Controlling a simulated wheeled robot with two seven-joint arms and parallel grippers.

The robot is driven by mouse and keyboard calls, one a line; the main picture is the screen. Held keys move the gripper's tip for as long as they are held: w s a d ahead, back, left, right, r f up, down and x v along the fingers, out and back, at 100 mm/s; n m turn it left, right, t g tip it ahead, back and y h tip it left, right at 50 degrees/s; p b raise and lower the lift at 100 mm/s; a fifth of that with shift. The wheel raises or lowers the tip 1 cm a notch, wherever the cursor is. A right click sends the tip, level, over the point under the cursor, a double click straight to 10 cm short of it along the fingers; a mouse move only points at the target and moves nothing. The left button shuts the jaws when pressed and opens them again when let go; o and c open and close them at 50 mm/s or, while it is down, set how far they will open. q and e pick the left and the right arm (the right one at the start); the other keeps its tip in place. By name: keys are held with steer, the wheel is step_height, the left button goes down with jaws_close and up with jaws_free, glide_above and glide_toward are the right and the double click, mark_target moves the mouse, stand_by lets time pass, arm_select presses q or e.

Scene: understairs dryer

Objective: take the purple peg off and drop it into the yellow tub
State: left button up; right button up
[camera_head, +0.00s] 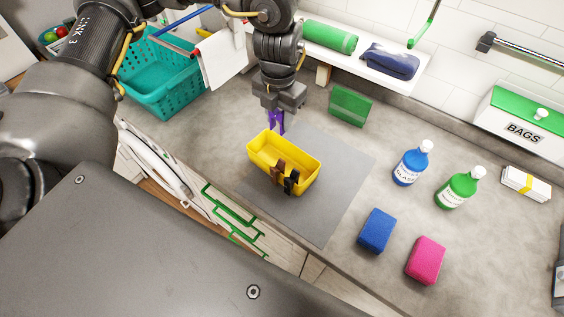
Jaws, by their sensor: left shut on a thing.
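The purple peg (276,122) is in the jaws of my left gripper (277,109), which points down and is shut on it. The peg hangs upright over the back left rim of the yellow tub (307,181); I cannot tell if it touches the tub. The tub stands on a grey mat (325,205) on the counter. Brown and black pegs (286,177) sit at the tub's front right side. My right gripper is not in view.
A green card (350,105) stands behind the tub. Blue (411,163) and green (459,188) bottles and blue (376,231) and pink (425,260) sponges are to the right. A teal basket (165,85) and a hanging white cloth (222,57) are at the left.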

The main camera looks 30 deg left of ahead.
arm_select(q)
step_height(320, 180, down, 6)
steer(key=b, duration=0.5)
steer(key=shift+b, duration=0.3)
steer(key=o, duration=1)
step_height(320, 180, up, 11)
steer(key=shift+f+b, duration=0.1)
steer(key=shift+b, duration=0.55)
